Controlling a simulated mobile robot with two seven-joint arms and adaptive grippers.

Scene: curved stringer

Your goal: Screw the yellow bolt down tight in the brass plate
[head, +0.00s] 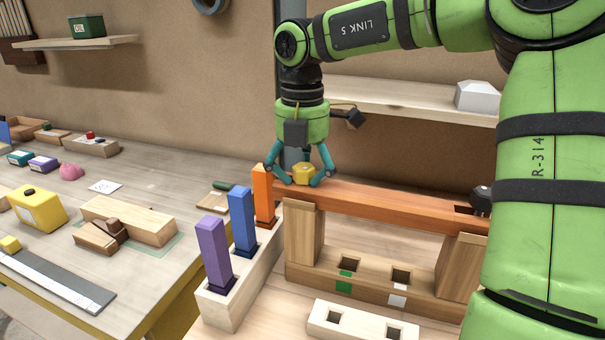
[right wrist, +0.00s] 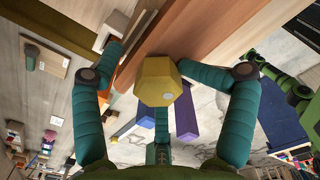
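The yellow bolt (head: 304,173) has a faceted head and stands at the left end of a long orange-brown beam (head: 400,203). In the right wrist view the bolt head (right wrist: 157,82) shows large in the middle. My right gripper (head: 302,180) points down from above, with its teal fingers spread around the bolt head. In the right wrist view a gap shows between the left finger and the head; contact at the other fingers is hard to tell. The brass plate cannot be made out; the bolt and fingers cover that spot. My left gripper is not in view.
Purple (head: 215,252), blue (head: 242,220) and orange (head: 264,195) upright pegs stand in a pale block, the orange one close to the gripper. Wooden posts (head: 303,235) hold up the beam. A dark knob (head: 481,199) sits at its right end. A side bench (head: 150,165) holds loose objects.

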